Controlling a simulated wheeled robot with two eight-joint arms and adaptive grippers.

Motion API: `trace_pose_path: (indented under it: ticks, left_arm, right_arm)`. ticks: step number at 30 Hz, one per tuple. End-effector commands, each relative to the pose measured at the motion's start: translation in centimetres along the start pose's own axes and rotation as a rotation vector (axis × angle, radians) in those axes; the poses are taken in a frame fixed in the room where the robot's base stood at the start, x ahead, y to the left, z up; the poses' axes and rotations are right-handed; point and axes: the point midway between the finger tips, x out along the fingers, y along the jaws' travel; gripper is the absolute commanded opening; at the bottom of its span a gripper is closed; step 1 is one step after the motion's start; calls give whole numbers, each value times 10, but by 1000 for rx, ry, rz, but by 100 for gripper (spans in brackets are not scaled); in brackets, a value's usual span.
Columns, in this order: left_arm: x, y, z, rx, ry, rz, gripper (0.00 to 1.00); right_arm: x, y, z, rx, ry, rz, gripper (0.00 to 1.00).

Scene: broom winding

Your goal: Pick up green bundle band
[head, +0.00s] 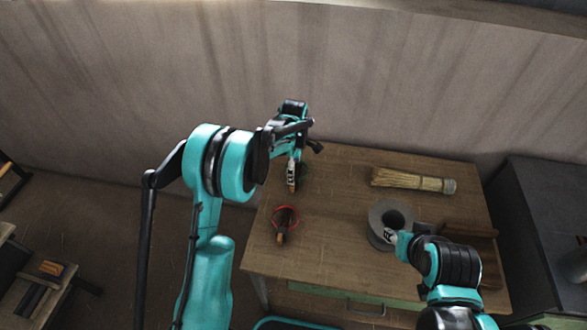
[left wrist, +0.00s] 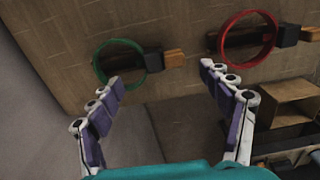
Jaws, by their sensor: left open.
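The green band (left wrist: 119,41) is a ring seen in the left wrist view, around a dark stand with a wooden end (left wrist: 174,58) on the table. In the head view it is mostly hidden by my left gripper (head: 292,178). My left gripper also shows in the left wrist view (left wrist: 162,75). Its fingers are spread and empty, with the green band beyond the left fingertip, apart from it. My right gripper (head: 392,237) is by the grey spool (head: 377,222). Its finger opening is too small to read.
A red band (head: 276,214) is around a similar stand nearer the front; it shows in the left wrist view (left wrist: 222,36). A straw bundle (head: 408,180) lies at the back right of the wooden table (head: 340,200). A dark cabinet (head: 540,200) stands to the right.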

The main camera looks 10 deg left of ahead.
Motion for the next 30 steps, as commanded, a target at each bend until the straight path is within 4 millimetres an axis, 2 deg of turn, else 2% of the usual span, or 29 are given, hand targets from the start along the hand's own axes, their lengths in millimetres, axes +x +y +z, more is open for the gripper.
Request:
trace_pose_path:
  ticks: [1, 8, 15, 22, 23, 27, 29, 30]
  left_arm:
    - [9, 0, 0, 1, 0, 0, 79]
    - [31, -1, 0, 2, 0, 1, 79]
    - [66, -3, 0, 3, 0, 2, 79]
    - [68, -3, 0, 3, 0, 2, 79]
    - [68, -3, 0, 3, 0, 2, 76]
    - [68, -3, 0, 3, 0, 2, 39]
    - [68, -3, 0, 3, 0, 2, 24]
    - [68, -3, 0, 3, 0, 2, 24]
  right_arm:
    - [4, 0, 3, 0, 0, 0, 40]
    - [12, 0, 8, 0, 0, 0, 40]
    - [24, 0, 18, 0, 0, 0, 40]
    - [24, 0, 17, 0, 0, 0, 40]
    - [24, 0, 17, 0, 0, 0, 40]
    - [24, 0, 17, 0, 0, 0, 40]
    - [24, 0, 17, 0, 0, 0, 40]
    - [24, 0, 17, 0, 0, 0, 40]
